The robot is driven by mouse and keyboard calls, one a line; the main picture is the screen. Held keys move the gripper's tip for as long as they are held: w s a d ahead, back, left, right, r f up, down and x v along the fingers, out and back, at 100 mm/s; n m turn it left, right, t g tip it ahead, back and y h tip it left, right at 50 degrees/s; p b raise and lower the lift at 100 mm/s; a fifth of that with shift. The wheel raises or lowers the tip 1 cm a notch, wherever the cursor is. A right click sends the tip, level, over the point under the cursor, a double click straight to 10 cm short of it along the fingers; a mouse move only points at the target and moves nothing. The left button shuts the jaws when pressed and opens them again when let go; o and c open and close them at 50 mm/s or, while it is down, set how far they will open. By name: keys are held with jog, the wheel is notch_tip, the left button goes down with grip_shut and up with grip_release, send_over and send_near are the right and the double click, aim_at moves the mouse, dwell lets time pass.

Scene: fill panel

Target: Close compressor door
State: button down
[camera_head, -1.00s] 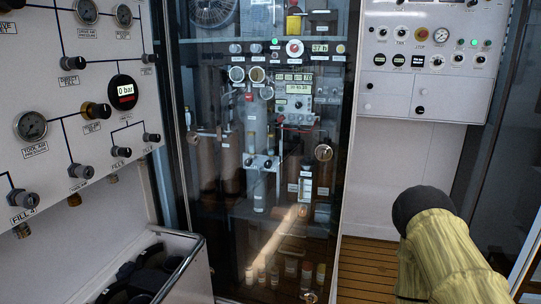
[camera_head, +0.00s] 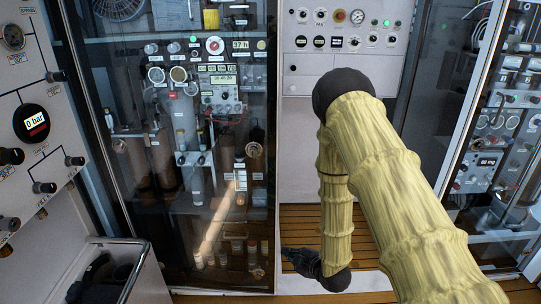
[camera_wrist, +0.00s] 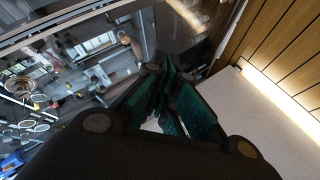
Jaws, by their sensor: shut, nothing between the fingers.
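A tall glass door (camera_head: 215,215) fronts the equipment cabinet left of centre in the head view. Gauges and cylinders show through it, with light streaks on the glass. I cannot tell whether it is fully shut, or whether this is the compressor door. A second glass-fronted cabinet (camera_head: 505,150) stands at the right. My gripper (camera_head: 297,262) is low, by the left door's lower right edge in the picture; contact is unclear. In the wrist view my gripper (camera_wrist: 168,75) is shut and empty, with glass and equipment to its left and a pale surface to its right.
A white control panel (camera_head: 345,35) is on the back wall between the cabinets. A gauge panel (camera_head: 30,90) and an open bin (camera_head: 130,255) are at the left. Slatted wooden floor (camera_head: 370,240) shows between the cabinets. My yellow-sleeved arm covers much of the right centre.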

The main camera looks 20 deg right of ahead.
jog(key=w+d+r+n+t+y+p, duration=0.1)
jog(key=w+r+n+t+y+p, duration=0.25)
jog(key=r, duration=0.85)
jog(key=w+d+r+n+t+y+p, duration=0.1)
jog(key=w+r+n+p, duration=0.35)
jog(key=r, duration=0.75)
jog(key=shift+n+h, duration=0.25)
jog(key=shift+n, duration=0.15)
jog(key=w+p, duration=0.1)
jog(key=w, duration=0.3)
jog(key=w+a+p, duration=0.1)
jog(key=w, duration=0.4)
jog(key=w+a+p, duration=0.1)
jog(key=w, duration=0.4)
jog(key=shift+w+a+r, duration=0.2)
jog(key=shift+w+a, duration=0.05)
jog(key=shift+w+d+f, duration=0.1)
jog(key=shift+w, duration=0.35)
jog(key=shift+d, duration=0.1)
